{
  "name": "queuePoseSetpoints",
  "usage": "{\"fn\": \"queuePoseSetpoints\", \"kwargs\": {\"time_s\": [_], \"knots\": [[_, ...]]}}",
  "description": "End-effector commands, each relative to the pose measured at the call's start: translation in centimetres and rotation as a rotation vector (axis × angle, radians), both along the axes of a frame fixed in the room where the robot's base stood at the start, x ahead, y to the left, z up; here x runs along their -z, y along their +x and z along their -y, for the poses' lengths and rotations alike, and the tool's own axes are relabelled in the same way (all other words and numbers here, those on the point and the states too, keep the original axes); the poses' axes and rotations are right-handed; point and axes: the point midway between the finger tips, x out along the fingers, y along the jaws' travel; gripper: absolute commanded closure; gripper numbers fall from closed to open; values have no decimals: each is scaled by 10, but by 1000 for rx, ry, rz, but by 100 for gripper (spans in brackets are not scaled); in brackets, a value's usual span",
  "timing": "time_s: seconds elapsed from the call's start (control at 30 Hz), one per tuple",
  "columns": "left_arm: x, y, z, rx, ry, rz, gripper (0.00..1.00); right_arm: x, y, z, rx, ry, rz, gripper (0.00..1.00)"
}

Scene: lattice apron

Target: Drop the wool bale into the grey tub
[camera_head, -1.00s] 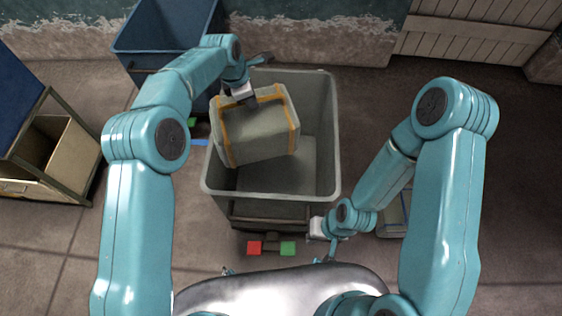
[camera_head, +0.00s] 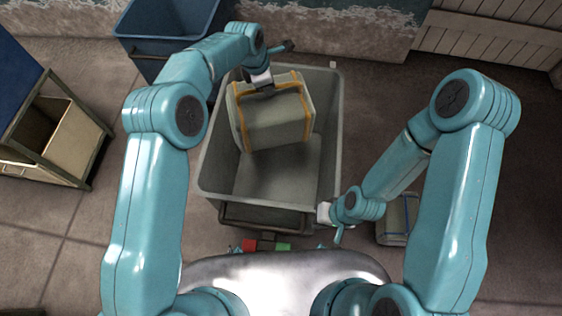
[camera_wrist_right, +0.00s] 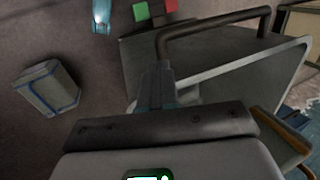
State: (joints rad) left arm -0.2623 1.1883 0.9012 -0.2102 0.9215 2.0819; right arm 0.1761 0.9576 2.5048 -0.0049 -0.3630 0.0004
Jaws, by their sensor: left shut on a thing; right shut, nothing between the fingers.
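The wool bale (camera_head: 275,115) is a grey-green block with orange straps. My left gripper (camera_head: 262,82) is shut on its top back edge. The bale is within the outline of the grey tub (camera_head: 322,180), toward its back left, slightly tilted. I cannot tell how far it is above the tub floor. The tub's front half shows empty. My right gripper (camera_head: 337,222) is shut and empty beside the tub's front right corner. In the right wrist view its fingers (camera_wrist_right: 157,85) overlap the tub (camera_wrist_right: 225,85) near its dark handle (camera_wrist_right: 215,25).
A blue tub (camera_head: 165,45) stands behind left. A cabinet (camera_head: 60,140) stands at the left. A blue-strapped bale (camera_head: 397,220) lies on the floor at right, also in the right wrist view (camera_wrist_right: 48,88). Red (camera_head: 250,246) and green (camera_head: 283,246) blocks show before the grey tub.

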Motion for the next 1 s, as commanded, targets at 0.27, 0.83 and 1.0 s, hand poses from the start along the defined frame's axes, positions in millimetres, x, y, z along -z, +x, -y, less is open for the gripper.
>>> {"fn": "queuePoseSetpoints", "kwargs": {"time_s": [0.27,0.83,1.0], "knots": [[8,-1,-2,-2,-2,6,100,7,0,0,0,0,0,100],[57,1,0,-2,-3,7,100,35,0,0,0,0,0,100],[57,2,1,-2,-3,7,100,34,0,0,0,0,0,100]]}}
